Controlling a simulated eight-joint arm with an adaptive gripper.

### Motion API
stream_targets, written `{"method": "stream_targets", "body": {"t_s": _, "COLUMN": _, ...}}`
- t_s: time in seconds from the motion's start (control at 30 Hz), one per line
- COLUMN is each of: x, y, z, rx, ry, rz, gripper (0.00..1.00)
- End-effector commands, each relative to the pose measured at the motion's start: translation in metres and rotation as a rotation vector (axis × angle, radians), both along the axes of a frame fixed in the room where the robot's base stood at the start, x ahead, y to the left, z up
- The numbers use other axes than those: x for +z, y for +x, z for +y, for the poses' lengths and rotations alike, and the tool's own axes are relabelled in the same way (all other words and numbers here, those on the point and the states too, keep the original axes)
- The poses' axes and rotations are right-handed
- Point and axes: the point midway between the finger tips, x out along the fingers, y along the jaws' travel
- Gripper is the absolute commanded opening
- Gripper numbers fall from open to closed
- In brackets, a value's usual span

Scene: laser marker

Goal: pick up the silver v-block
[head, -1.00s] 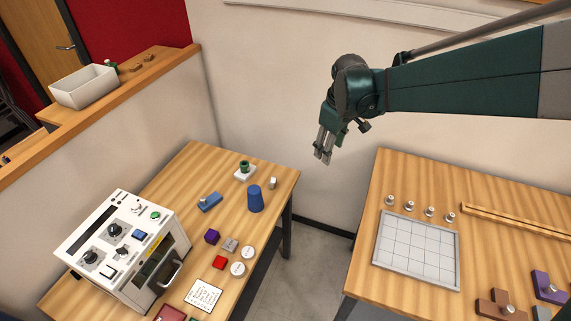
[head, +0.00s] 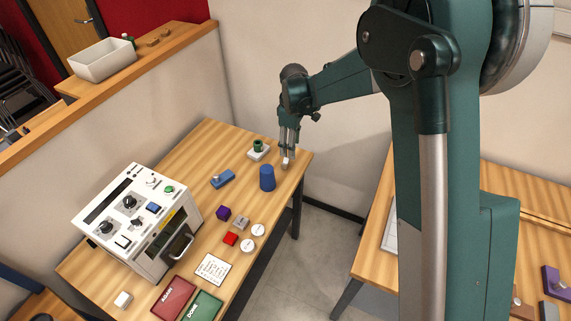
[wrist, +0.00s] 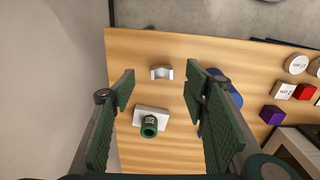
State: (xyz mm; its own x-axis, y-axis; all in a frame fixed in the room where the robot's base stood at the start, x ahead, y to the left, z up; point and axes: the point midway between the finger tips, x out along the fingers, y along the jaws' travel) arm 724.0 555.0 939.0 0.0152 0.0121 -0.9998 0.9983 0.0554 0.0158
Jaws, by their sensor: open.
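The silver v-block (head: 285,164) stands near the far right corner of the left wooden table. It is small and pale, and the wrist view shows its notched shape (wrist: 161,72). My gripper (head: 287,152) points down just over it in the head view, partly hiding it. In the wrist view my gripper (wrist: 158,88) is open, its two green pads wide apart. The v-block shows between and a little beyond the fingertips, with nothing held. Whether a fingertip touches it I cannot tell.
A white base with a green knob (head: 258,150) stands close left of the v-block. A blue tapered cylinder (head: 267,178) stands close in front. A blue block (head: 222,179), a purple block (head: 223,212) and a white machine (head: 137,222) lie further off.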

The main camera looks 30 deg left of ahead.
Motion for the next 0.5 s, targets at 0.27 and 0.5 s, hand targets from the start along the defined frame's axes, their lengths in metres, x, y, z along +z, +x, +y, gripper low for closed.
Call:
{"method": "stream_targets", "body": {"t_s": 0.27, "x": -0.023, "y": -0.005, "z": 0.021, "rx": 0.053, "ry": -0.013, "rz": 0.015, "gripper": 0.45}}
{"method": "stream_targets", "body": {"t_s": 0.5, "x": -0.024, "y": -0.005, "z": 0.022, "rx": 0.055, "ry": -0.013, "rz": 0.016, "gripper": 0.45}}
